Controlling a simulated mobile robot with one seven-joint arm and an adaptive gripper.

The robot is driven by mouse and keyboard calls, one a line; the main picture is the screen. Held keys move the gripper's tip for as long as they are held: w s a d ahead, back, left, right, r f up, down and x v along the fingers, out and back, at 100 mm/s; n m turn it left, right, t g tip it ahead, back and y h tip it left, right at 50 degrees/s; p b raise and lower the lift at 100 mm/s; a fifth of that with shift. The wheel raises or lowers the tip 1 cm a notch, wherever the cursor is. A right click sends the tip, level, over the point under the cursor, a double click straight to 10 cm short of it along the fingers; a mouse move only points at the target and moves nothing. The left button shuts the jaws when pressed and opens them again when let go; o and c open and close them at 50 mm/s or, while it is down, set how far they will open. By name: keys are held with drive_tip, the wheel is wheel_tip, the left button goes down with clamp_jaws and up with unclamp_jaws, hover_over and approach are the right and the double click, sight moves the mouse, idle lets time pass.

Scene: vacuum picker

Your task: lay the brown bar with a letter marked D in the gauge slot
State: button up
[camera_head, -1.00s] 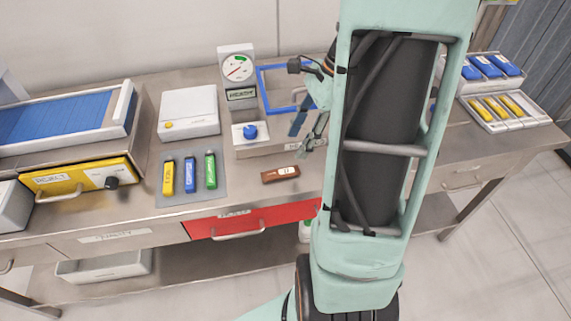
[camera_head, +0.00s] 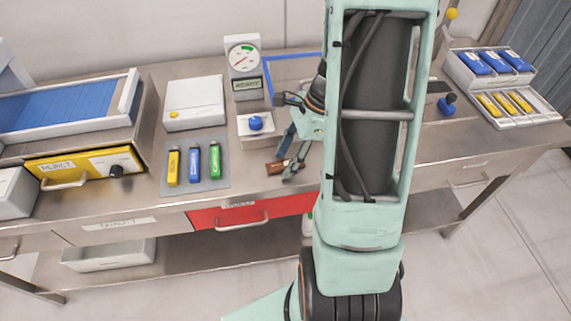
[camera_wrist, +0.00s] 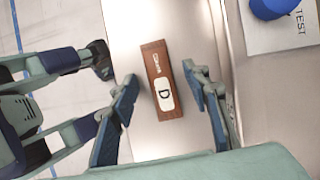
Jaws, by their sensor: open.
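The brown bar lies flat on the steel bench. In the wrist view the bar (camera_wrist: 158,62) shows a white label with the letter D. In the head view its left end (camera_head: 272,168) shows, the rest partly hidden by my gripper (camera_head: 291,163). My gripper (camera_wrist: 160,78) is open, with one finger on each side of the bar and a gap to both. The dial gauge (camera_head: 243,62) stands upright behind, with a small display. In front of it is a white box with a blue knob (camera_head: 255,123). I cannot make out the gauge slot; my arm covers part of that area.
A grey mat (camera_head: 215,182) left of the bar holds yellow, blue and green bars. A white box (camera_head: 194,100) stands behind it. A blue frame (camera_head: 290,62) is behind my gripper. A yellow reject drawer (camera_head: 85,168) is at left; trays of blue and yellow bars (camera_head: 495,62) are at right.

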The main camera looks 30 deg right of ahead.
drive_tip(key=shift+f, duration=0.15)
idle(0.3)
clamp_jaws()
